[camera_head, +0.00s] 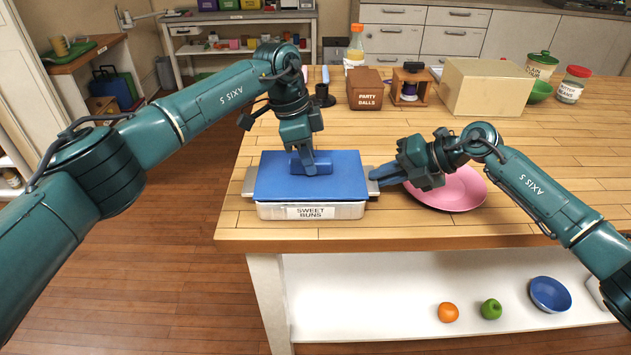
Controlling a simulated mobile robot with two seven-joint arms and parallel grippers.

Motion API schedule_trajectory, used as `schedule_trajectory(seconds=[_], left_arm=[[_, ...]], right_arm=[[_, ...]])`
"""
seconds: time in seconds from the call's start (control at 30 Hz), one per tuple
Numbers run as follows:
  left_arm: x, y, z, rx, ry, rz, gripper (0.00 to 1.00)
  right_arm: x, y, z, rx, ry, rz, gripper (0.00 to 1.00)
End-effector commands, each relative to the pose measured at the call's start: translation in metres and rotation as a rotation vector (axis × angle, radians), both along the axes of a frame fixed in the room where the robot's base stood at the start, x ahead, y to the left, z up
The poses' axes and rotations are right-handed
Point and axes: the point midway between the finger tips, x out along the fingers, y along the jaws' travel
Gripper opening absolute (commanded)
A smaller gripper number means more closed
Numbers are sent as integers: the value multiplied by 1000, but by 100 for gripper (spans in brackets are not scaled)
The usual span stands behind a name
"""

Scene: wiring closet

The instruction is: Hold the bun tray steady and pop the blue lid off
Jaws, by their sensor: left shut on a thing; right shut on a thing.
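The bun tray (270,213) is pale with a "SWEET BUNS" label on its front and stands near the table's front left corner. A grey handle tab juts out on each side. The flat blue lid (270,180) covers its top and hides the inside. I cannot tell if there is a gap under the lid. My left gripper (305,162) comes down from above and is shut on the raised blue grip in the lid's middle. My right gripper (378,176) reaches in from the right and is shut on the tray's right handle.
A pink plate (462,192) lies partly under my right gripper. Behind stand a "PARTY BALLS" box (366,92), a wooden frame with a spool (410,86), a cardboard box (486,88) and jars (572,86). The tabletop on the right is mostly clear.

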Motion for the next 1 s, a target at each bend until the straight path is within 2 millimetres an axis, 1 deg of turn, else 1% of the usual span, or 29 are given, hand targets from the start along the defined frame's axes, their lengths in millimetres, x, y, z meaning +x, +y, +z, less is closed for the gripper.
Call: schedule_trajectory(seconds=[0.03,1.0], left_arm=[[0,0,3,0,-1,0,0],[0,0,50,0,-1,1,0]], right_arm=[[-3,-1,-9,-13,13,2,0],[-3,-1,-9,-13,13,2,0]])
